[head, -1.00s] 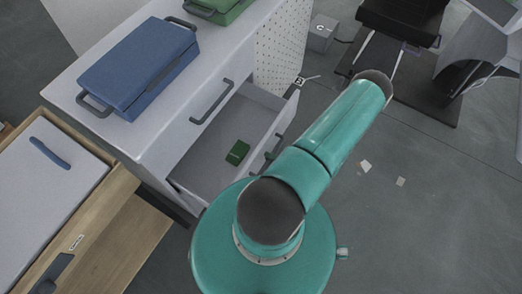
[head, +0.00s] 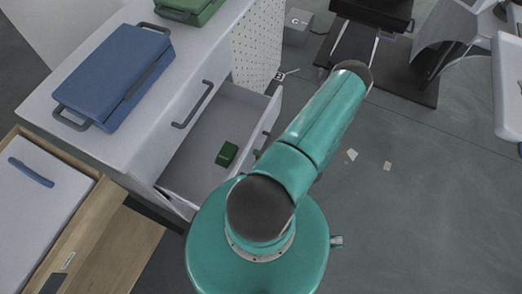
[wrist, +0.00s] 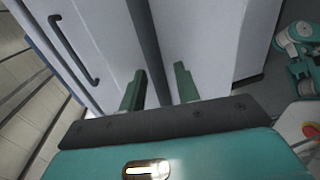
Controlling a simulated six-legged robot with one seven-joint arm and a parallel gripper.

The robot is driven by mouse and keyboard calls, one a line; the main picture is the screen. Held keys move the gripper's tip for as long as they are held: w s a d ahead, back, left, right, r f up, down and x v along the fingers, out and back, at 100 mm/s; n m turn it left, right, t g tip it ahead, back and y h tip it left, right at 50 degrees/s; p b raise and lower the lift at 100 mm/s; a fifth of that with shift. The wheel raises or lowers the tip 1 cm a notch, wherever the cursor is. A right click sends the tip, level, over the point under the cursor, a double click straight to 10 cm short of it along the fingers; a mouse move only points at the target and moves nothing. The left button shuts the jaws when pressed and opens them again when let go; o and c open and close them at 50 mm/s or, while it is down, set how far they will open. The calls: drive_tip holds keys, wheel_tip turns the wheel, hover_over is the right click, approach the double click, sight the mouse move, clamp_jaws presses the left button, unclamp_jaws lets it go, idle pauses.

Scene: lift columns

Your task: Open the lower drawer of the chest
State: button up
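The white chest (head: 125,158) stands left of centre in the head view. The upper drawer is shut and has a dark bar handle (head: 192,104).
A blue case (head: 116,75) and a green case (head: 188,8) lie on the chest top. A wooden unit with a white panel (head: 40,190) stands at left. A grey box (head: 298,27) and dark equipment are at the back. The floor at right is mostly clear, with small scraps.

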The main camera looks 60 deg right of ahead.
drive_tip(key=v, duration=1.3)
drive_tip(key=shift+s, duration=0.35)
